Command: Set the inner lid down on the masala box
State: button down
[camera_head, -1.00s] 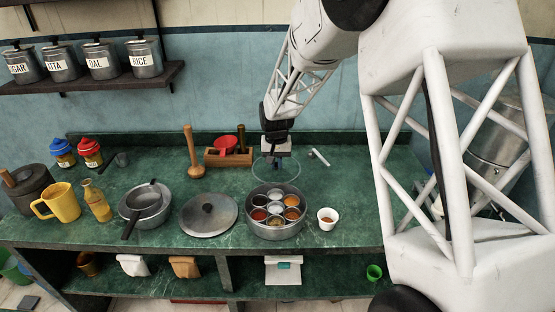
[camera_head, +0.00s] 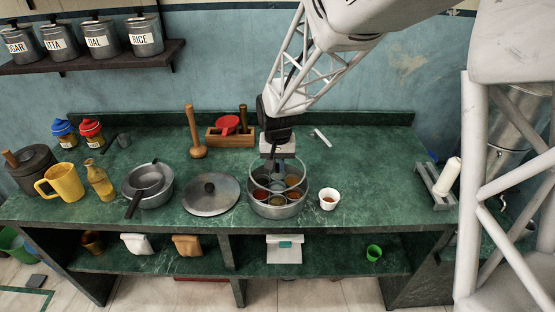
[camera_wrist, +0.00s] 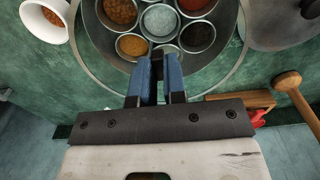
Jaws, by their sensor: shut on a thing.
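The inner lid is a clear round disc with a thin rim (camera_head: 290,164). It is tilted or level, I cannot tell exactly, over the masala box. The masala box (camera_head: 277,210) is a round grey steel tin holding several small spice cups. Whether the lid touches the box rim is unclear.
A grey knobbed lid (camera_head: 210,196) lies left of the box, with pans (camera_head: 147,187) farther left. A small white spice cup (camera_head: 329,199) stands close on the right. Behind are a wooden rack (camera_head: 230,138) and a pestle (camera_head: 195,132). The counter farther right is mostly clear.

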jog(key=shift+f, duration=0.2)
dwell(0.5)
jog(key=shift+f, duration=2.55)
jog(key=shift+f, duration=0.45)
jog(key=c, duration=1.1)
grip_release()
jog(key=shift+r, duration=0.15)
jog(key=shift+r, duration=2.85)
